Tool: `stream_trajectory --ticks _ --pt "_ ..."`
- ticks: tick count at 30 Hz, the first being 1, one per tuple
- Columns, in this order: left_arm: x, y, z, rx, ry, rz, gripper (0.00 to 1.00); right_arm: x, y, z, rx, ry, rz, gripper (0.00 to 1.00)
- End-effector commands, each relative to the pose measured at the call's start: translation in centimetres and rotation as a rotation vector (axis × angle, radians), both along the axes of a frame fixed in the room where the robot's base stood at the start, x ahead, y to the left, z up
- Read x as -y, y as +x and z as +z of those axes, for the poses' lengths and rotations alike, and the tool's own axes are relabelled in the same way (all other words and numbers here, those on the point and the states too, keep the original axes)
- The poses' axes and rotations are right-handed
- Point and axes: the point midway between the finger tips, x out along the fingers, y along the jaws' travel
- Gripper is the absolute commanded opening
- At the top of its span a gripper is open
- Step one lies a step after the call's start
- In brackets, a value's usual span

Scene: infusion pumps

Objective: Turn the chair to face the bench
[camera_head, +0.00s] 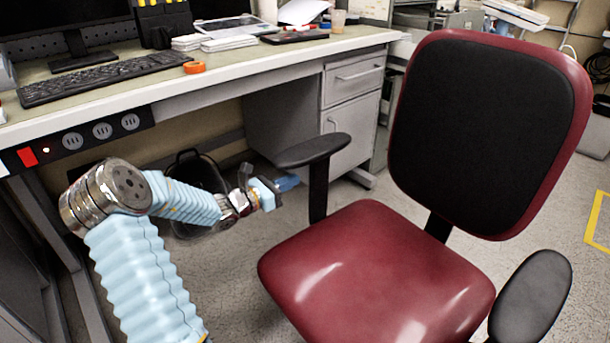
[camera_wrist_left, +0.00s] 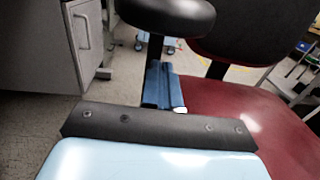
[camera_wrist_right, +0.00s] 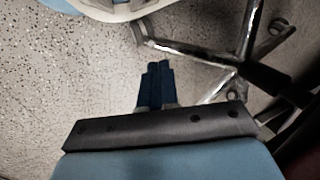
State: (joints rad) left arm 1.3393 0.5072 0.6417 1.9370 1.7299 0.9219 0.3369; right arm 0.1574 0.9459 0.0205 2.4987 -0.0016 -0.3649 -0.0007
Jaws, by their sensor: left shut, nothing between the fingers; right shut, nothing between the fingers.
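The red chair (camera_head: 375,270) with a black backrest stands to the right of the bench (camera_head: 230,65). Its seat front points toward the lower left of the head view, and its backrest is at the upper right. My left gripper (camera_head: 288,183) is shut and empty, low beside the chair's left-hand armrest (camera_head: 312,150). In the left wrist view its blue fingers (camera_wrist_left: 163,88) overlap the armrest post; contact cannot be told. My right gripper (camera_wrist_right: 156,85) is shut and empty, pointing over the floor near the chair's chrome legs (camera_wrist_right: 205,58). It is not in the head view.
A keyboard (camera_head: 105,78), orange tape (camera_head: 194,67) and papers lie on the bench. A grey drawer cabinet (camera_head: 350,115) stands under it, and a black bin (camera_head: 200,175) is behind my left arm. The other armrest (camera_head: 532,298) juts out at the lower right. Speckled floor is open at right.

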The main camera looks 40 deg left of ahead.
Motion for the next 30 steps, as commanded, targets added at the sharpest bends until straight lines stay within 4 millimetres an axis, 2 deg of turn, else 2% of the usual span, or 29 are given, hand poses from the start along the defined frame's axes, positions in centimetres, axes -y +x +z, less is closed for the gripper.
stream_trajectory --ticks 3,9,25,30 --pt "0.7 2.2 0.0 0.001 -0.003 -0.002 0.0 0.0 0.0 0.0 0.0 0.0 0.0 0.0" --pt "1.3 4.4 0.0 0.0 -0.001 -0.001 0.0 0.0 0.0 0.1 0.0 0.0 0.0 0.0" --pt "1.5 5.2 0.1 0.0 0.0 -0.003 0.0 0.0 0.0 0.1 0.0 0.0 0.0 0.0" --pt "1.7 6.2 0.4 0.006 -0.004 -0.036 0.0 -0.2 -0.1 0.8 -0.001 0.002 0.003 0.0"
